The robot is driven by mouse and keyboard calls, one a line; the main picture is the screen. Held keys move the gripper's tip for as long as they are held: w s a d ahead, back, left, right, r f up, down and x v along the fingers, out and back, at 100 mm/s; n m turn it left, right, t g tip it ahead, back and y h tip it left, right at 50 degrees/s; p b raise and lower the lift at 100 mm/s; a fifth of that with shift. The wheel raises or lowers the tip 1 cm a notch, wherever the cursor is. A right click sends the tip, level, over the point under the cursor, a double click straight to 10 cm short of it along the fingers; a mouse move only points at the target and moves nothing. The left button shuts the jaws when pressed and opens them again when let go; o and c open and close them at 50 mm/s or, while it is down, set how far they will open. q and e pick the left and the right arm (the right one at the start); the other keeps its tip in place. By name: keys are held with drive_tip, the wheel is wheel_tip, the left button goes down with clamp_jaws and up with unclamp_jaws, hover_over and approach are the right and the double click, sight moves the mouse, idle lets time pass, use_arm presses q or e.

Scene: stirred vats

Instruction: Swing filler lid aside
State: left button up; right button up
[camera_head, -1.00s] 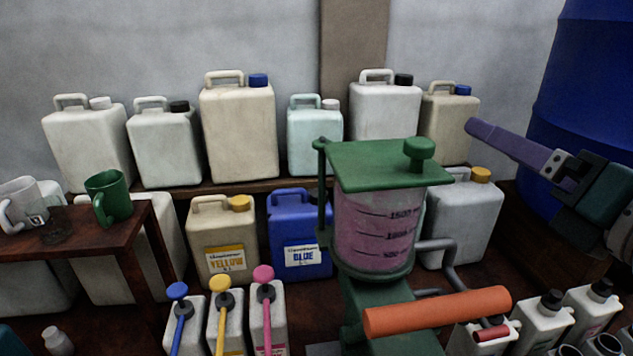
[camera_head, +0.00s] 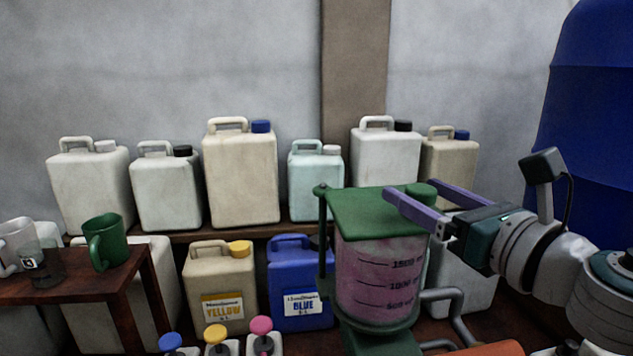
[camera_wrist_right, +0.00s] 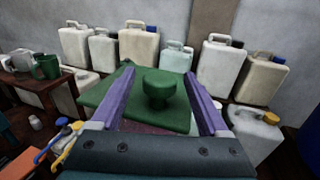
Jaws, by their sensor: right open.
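The green filler lid (camera_head: 366,207) lies flat over the clear vessel (camera_head: 377,274), which holds pink contents and has volume marks. The lid's round green knob (camera_head: 421,192) stands near its right side. It also shows in the right wrist view (camera_wrist_right: 158,88), between the two purple fingers. A hinge post (camera_head: 322,235) stands at the lid's left edge. My right gripper (camera_head: 408,198) is open, with its fingers on either side of the knob; I cannot tell whether they touch it. My left gripper is not in view.
Several jerrycans stand on a shelf behind, including a cream one (camera_head: 241,176). Yellow (camera_head: 220,288) and blue (camera_head: 296,281) canisters stand below. A wooden table (camera_head: 118,290) with a green mug (camera_head: 106,242) is at left. A big blue drum (camera_head: 590,140) is at right.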

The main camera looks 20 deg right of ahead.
drive_tip(key=shift+w, duration=0.3)
drive_tip(key=shift+c, duration=0.3)
clamp_jaws()
idle(1.0)
